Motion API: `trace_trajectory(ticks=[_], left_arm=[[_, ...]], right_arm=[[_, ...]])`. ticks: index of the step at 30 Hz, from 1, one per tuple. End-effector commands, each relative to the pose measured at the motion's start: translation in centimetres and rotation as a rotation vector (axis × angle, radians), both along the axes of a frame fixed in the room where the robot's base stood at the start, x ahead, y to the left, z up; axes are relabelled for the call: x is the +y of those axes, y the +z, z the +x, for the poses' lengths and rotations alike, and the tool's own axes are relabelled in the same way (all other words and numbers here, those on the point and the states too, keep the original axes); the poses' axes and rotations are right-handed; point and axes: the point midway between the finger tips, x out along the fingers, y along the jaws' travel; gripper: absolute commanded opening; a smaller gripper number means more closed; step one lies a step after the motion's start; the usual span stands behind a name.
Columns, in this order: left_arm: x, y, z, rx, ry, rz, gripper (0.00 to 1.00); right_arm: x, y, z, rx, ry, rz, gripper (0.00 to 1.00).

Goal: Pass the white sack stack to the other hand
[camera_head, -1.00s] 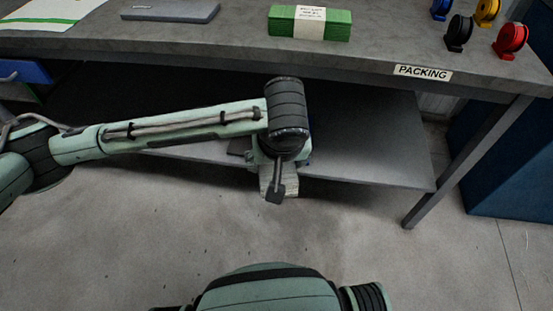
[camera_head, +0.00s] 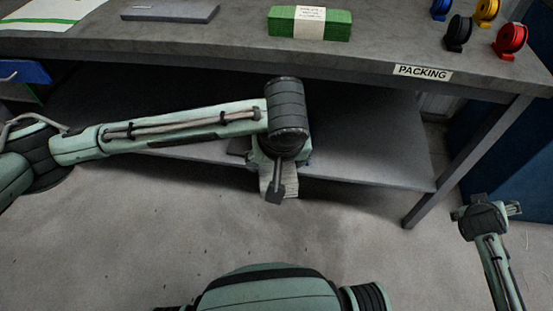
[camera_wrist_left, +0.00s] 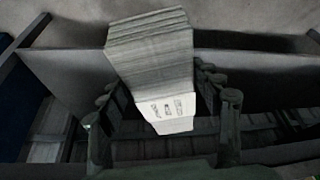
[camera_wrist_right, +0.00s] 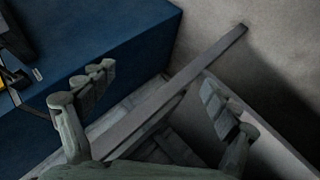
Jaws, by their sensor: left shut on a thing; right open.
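The white sack stack (camera_wrist_left: 150,60) sits between the fingers of my left gripper (camera_wrist_left: 165,105) in the left wrist view, with a printed white band (camera_wrist_left: 168,112) around it. In the head view only a pale part of the stack (camera_head: 290,180) shows below my left wrist, in front of the table; the rest is hidden by the gripper. My left gripper (camera_head: 277,190) is shut on it. My right gripper (camera_head: 515,209) is at the right edge of the head view, well apart from the stack. In the right wrist view my right gripper (camera_wrist_right: 155,95) is open and empty.
The grey packing table (camera_head: 380,45) has a lower shelf (camera_head: 385,150) and a leg (camera_head: 465,165) at right. A green banded stack (camera_head: 310,22) and several coloured tape rolls (camera_head: 510,38) are on top. A blue cabinet (camera_wrist_right: 110,50) stands at right. The floor in front is clear.

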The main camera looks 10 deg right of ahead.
Motion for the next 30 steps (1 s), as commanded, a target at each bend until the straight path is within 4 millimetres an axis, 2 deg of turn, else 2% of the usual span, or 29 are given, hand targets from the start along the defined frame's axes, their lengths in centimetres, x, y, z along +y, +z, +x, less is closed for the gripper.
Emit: trace_trajectory(ticks=[1,6,12,15,18,21,30], left_arm=[[0.0,0.1,0.1,-0.002,0.001,-0.001,0.19],[0.0,0.1,0.1,-0.002,0.000,-0.001,0.19],[0.0,0.1,0.1,-0.002,0.000,-0.001,0.19],[0.0,0.1,0.1,-0.002,0.000,-0.001,0.19],[0.0,0.1,0.1,-0.002,0.000,-0.001,0.19],[0.0,0.1,0.1,-0.002,0.000,-0.001,0.19],[0.0,0.1,0.1,-0.002,0.000,-0.001,0.19]], right_arm=[[2.4,-1.4,0.2,0.021,0.026,0.053,0.88],[10.7,-5.4,0.1,0.095,0.116,0.228,0.88],[20.0,-8.4,-0.9,0.179,0.222,0.412,0.88],[23.4,-9.2,-1.5,0.212,0.263,0.478,0.88],[25.9,-9.6,-2.0,0.237,0.293,0.525,0.88],[27.3,-9.9,-2.3,0.250,0.312,0.552,0.88],[27.9,-9.9,-2.5,0.255,0.318,0.564,0.88]])
